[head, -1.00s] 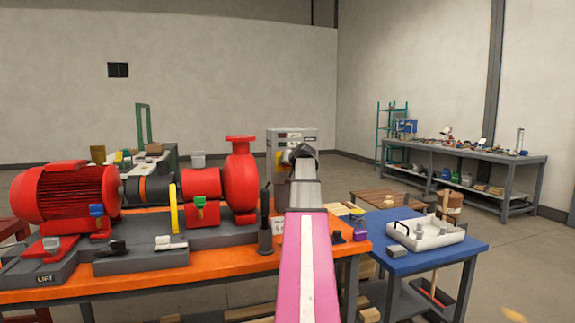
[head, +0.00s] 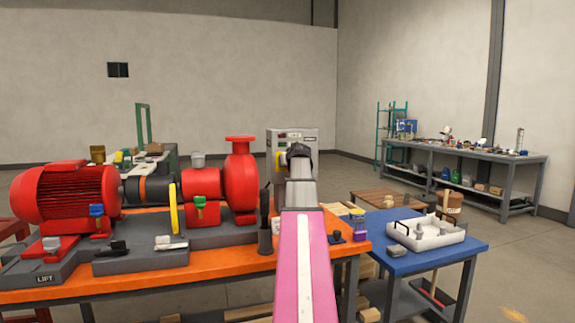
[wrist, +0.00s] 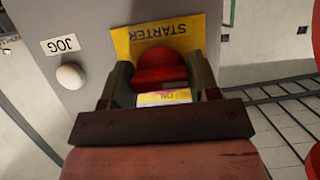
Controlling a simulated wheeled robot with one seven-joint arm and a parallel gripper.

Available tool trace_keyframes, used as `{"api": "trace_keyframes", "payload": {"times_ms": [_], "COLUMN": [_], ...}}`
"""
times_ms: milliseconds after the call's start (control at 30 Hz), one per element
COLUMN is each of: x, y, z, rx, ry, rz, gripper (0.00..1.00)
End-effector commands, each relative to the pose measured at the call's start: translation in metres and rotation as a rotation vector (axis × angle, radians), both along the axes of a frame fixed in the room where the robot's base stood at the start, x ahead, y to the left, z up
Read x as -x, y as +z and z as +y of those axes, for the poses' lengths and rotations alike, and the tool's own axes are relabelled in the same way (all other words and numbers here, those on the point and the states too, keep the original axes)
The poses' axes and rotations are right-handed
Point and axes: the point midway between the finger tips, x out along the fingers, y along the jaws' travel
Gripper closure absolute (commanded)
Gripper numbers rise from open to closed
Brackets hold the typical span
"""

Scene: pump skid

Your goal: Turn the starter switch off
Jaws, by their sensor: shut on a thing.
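The starter switch (wrist: 161,68) shows in the wrist view as a red handle on a yellow plate (wrist: 185,27) lettered STARTER, upside down in this view. A small label reading ON shows just below the handle. My gripper (wrist: 163,80) has its two dark fingers on either side of the red handle and is shut on it. In the head view the grey starter box (head: 310,138) stands behind the orange bench, and my arm and gripper (head: 299,152) hide most of its front, including the switch.
A white round button (wrist: 71,76) with a JOG label sits beside the switch on the panel. A red pump (head: 240,185) and motor (head: 65,195) stand on the orange bench, left of my arm. A blue table (head: 400,262) with a white tray (head: 440,240) is at right.

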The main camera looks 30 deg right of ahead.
Motion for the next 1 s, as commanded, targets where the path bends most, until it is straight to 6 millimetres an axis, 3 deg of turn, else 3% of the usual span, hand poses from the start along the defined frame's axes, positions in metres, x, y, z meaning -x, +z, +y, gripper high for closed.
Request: {"api": "trace_keyframes", "payload": {"times_ms": [100,133,200,567,1000], "x": [0.001,0.001,0.001,0.004,0.071], "y": [0.000,0.000,0.000,0.001,0.028], "z": [0.000,0.000,0.000,0.001,0.018], "rx": [0.004,0.004,0.004,0.001,0.003], "ry": [0.000,0.000,0.001,0.000,-0.001], "rz": [0.002,0.002,0.002,0.000,0.000], "gripper": [0.68,0.41,0.19,0.19,0.19]}}
